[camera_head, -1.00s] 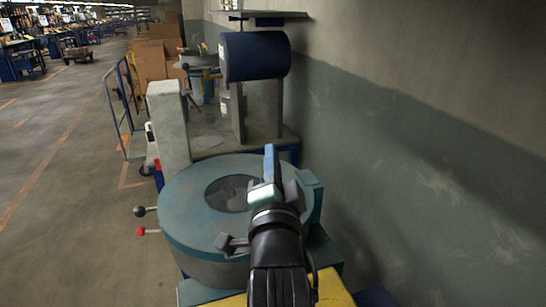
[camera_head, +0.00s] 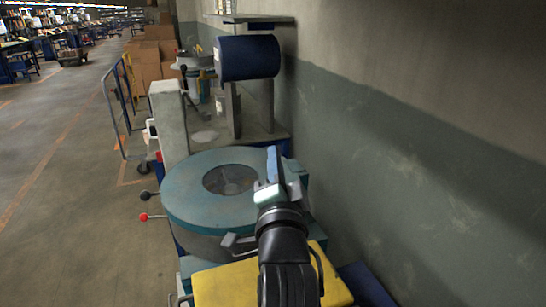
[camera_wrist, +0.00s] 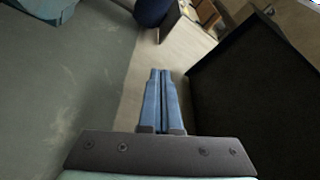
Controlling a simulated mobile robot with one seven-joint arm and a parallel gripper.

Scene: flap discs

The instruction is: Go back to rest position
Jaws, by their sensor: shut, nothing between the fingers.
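My gripper (camera_head: 272,165) shows in the head view above the right edge of a round teal machine (camera_head: 185,192). In the wrist view its two blue fingers (camera_wrist: 162,85) lie together with nothing between them. My black arm reaches up from the bottom of the head view. The machine's round top has a dark recessed centre (camera_head: 229,179), which is in plain view; the gripper and arm cover part of the right side.
A grey wall (camera_head: 420,150) runs close along the right. A yellow surface (camera_head: 226,285) lies below my arm. Behind the machine stand a grey post (camera_head: 169,122) and a blue roll (camera_head: 248,57). Two knobbed levers stick out left, where the floor (camera_head: 65,200) is open.

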